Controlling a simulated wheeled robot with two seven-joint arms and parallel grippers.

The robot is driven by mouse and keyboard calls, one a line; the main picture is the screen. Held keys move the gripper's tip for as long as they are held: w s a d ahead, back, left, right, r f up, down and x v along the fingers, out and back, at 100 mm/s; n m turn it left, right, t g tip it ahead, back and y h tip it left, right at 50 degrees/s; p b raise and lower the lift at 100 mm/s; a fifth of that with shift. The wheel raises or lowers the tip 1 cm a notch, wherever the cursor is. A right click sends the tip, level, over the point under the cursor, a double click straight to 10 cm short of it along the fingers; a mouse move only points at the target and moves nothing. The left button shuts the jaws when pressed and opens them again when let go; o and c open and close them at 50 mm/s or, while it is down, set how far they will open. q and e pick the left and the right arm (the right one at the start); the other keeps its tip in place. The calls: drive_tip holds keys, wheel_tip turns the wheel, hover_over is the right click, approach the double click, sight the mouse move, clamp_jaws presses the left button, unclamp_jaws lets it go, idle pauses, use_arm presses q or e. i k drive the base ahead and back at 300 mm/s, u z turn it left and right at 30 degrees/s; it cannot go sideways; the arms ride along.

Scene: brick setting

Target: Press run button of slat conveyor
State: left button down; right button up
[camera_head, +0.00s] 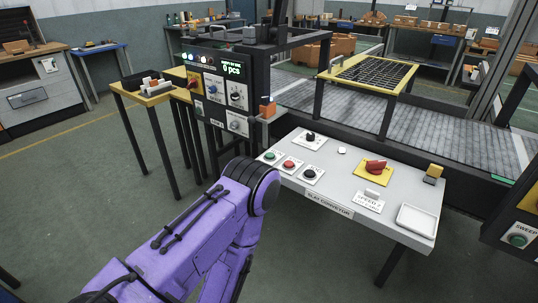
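The slat conveyor's control panel (330,180) is a light grey sloping top labelled "SLAT CONVEYOR" on its front edge. At its left end are a green button (269,156), a red button (289,164) and a black button (309,174), each on a small white plate. The plate lettering is too small to read, so the run button's label cannot be read. A purple arm of mine (215,220) rises from the bottom left; its black rounded end (265,188) is just left of the panel in the picture. No gripper fingers show on either side.
The panel also has a black knob (310,136), a red rotary switch (375,167) on yellow and a white tray (416,220). A dark counter box (225,90) stands behind left. The slatted conveyor (450,135) runs behind. Another panel (518,230) is at right.

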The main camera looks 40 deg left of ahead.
sight(269, 156)
drive_tip(key=u, duration=0.05)
drive_tip(key=k, duration=0.65)
drive_tip(key=u, duration=0.55)
drive_tip(key=i, duration=1.5)
